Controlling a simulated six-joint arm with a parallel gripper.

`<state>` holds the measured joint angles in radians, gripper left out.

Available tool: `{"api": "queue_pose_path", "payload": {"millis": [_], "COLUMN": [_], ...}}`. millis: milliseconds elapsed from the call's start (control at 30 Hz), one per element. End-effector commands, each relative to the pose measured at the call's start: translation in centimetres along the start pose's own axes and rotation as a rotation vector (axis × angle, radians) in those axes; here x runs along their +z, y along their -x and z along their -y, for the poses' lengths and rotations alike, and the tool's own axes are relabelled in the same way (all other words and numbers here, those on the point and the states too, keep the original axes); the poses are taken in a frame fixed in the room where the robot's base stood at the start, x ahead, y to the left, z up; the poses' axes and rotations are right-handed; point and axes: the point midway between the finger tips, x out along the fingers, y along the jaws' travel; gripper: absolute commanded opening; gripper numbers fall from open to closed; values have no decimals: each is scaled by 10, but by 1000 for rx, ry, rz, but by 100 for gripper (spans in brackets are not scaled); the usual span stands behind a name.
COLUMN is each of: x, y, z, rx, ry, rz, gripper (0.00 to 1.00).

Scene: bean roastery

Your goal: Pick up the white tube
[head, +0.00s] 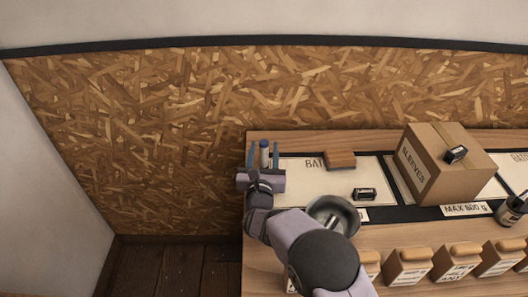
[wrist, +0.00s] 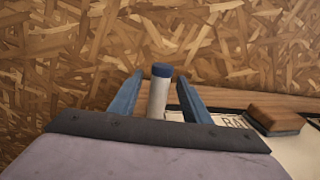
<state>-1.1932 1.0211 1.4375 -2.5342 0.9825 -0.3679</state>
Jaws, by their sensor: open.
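The white tube (wrist: 158,95) has a blue cap and stands upright between the two blue fingers of my gripper (wrist: 160,90) in the wrist view. A gap shows on each side of it, and its lower end is hidden by my gripper body. In the head view the tube (head: 264,156) shows as a small white and blue piece at the table's back left corner. My gripper (head: 263,155) is open there, with one finger on each side of the tube.
A wooden block (head: 341,160) lies on a white board right of my gripper. A metal bowl (head: 333,215) stands near my arm. A cardboard box (head: 445,165) with a small dark item on top is farther right. A chipboard wall stands behind.

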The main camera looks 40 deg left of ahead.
Motion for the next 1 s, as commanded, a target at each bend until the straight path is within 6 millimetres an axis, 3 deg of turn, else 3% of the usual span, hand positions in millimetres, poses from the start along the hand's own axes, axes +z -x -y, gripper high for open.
{"api": "queue_pose_path", "payload": {"millis": [300,500,833,1000], "x": [-1,0,2,17], "y": [-2,-2,-2,-2], "z": [0,0,0,0], "rx": [1,1,0,0], "ry": [1,1,0,-1], "rz": [-1,-1,0,3], "gripper": [43,0,0,0]}}
